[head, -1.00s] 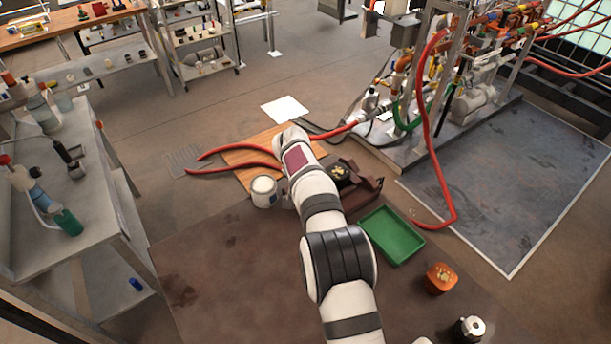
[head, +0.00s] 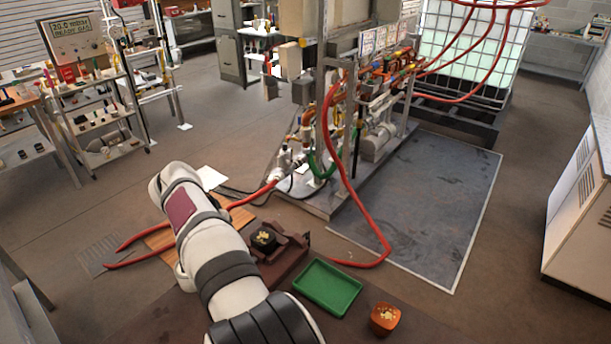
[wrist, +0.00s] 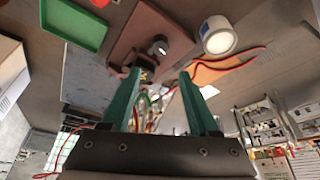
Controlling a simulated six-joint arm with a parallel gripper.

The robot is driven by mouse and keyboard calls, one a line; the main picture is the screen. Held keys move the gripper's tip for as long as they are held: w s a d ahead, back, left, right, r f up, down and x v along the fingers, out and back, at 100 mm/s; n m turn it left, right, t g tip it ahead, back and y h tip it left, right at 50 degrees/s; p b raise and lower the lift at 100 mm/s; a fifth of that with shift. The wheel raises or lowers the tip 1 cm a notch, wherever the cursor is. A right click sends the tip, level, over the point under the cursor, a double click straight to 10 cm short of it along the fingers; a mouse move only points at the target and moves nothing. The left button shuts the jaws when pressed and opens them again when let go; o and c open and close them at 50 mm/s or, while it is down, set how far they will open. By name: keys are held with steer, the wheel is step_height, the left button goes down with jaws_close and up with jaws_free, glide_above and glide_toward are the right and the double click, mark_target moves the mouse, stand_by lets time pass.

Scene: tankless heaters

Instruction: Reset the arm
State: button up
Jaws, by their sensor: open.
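My gripper (wrist: 160,76) shows in the wrist view with two teal fingers spread apart and nothing between them. In the head view my white arm reaches from the bottom edge toward the upper left, and the gripper is hidden. Beyond the fingers in the wrist view are a brown fixture (wrist: 150,32), a white can (wrist: 217,36) and a green tray (wrist: 76,22). In the head view the fixture (head: 290,252) stands right of my arm, holding a black piece with gold bits (head: 265,240). The green tray (head: 327,287) lies closer to the camera.
An orange container (head: 385,319) sits right of the tray. Red hoses (head: 352,195) run from the piping rig (head: 350,130) toward the bench. A wooden board (head: 240,217) lies partly behind my arm.

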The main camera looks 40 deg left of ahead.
steer(key=w+d+r+m+h, duration=0.15)
steer(key=w+d, duration=0.25)
steer(key=d, duration=0.4)
steer(key=w+d+r+m, duration=0.1)
steer(key=w+d+r, duration=0.25)
steer(key=d, duration=0.45)
steer(key=d+r+m+g, duration=0.2)
steer(key=d+m, duration=0.1)
steer(key=d, duration=1.4)
steer(key=s+d+f+m+g, duration=0.1)
steer(key=s+d+f+m, duration=0.1)
steer(key=s+d, duration=0.6)
steer(key=s+d+f+m+g+y, duration=0.1)
steer(key=s+d+m, duration=0.3)
steer(key=s+d, duration=0.4)
steer(key=s+f, duration=0.1)
steer(key=s, duration=0.2)
steer(key=shift+s+d+f, duration=0.25)
steer(key=shift+d+f, duration=0.05)
steer(key=shift+f, duration=0.05)
